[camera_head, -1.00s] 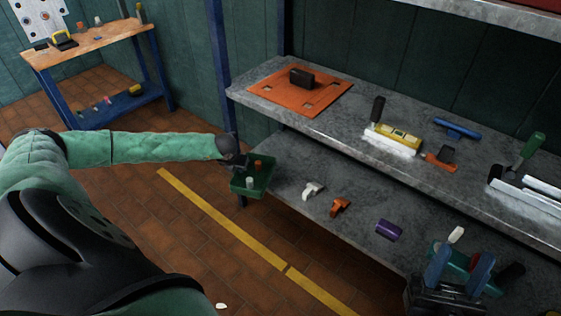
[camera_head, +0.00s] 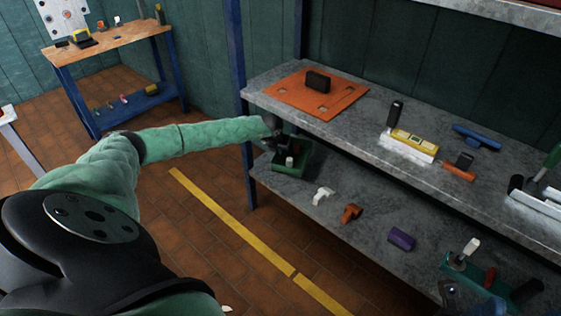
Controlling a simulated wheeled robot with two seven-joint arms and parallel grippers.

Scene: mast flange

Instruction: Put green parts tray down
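The green parts tray (camera_head: 303,168) is at the left end of the lower grey shelf, with a pale peg and a dark part showing inside. My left gripper (camera_head: 275,138) is at its back-left wall and appears shut on it. The fingertips are mostly hidden. The tray overlaps the shelf's left end in the picture; I cannot tell whether it rests on the shelf or hangs just above it. My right gripper (camera_head: 472,296) shows only as two spread fingertips at the bottom right edge, with nothing seen between them but shelf items behind.
The lower shelf (camera_head: 345,234) holds a white part (camera_head: 322,194), an orange part (camera_head: 351,213), a purple block (camera_head: 401,239) and a green item (camera_head: 460,268) with tools. The upper shelf (camera_head: 362,122) lies close above the tray. A blue post (camera_head: 240,115) stands left of it.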

